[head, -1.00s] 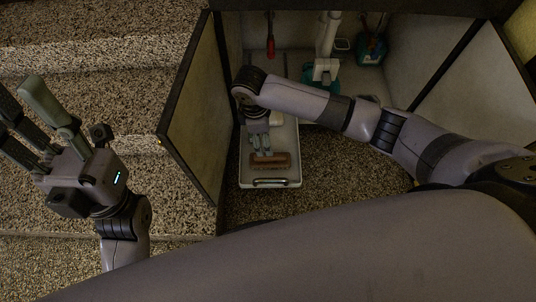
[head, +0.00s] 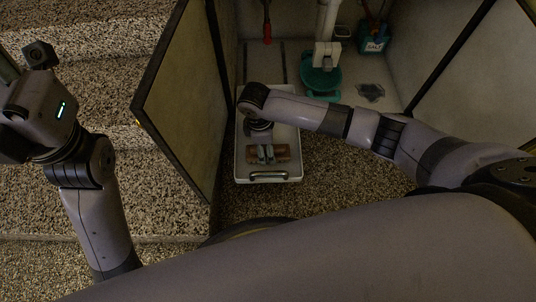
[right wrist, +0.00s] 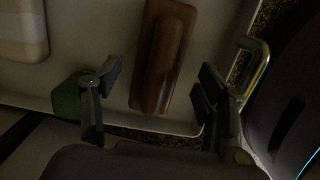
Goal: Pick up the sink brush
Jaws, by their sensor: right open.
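The sink brush, seen as a brown wooden block (head: 283,153), lies in a white tray (head: 287,172) inside the cabinet. In the right wrist view the brush (right wrist: 162,55) shows its long wooden back; its bristles are hidden. My right gripper (head: 266,153) is over the tray, its fingers covering the middle of the brush in the head view. In the right wrist view this gripper (right wrist: 158,83) is open, with one finger on each side of the brush's near end and visible gaps to it. My left gripper's body (head: 36,105) is at the left edge; its fingers are mostly out of frame.
The tray has a metal handle (head: 267,175) at its front. A cream block (right wrist: 22,30) and a green object (right wrist: 67,97) show near the brush. A teal item (head: 320,82), a red-handled tool (head: 267,30) and a teal container (head: 373,40) are behind. The cabinet door (head: 185,95) stands open at left.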

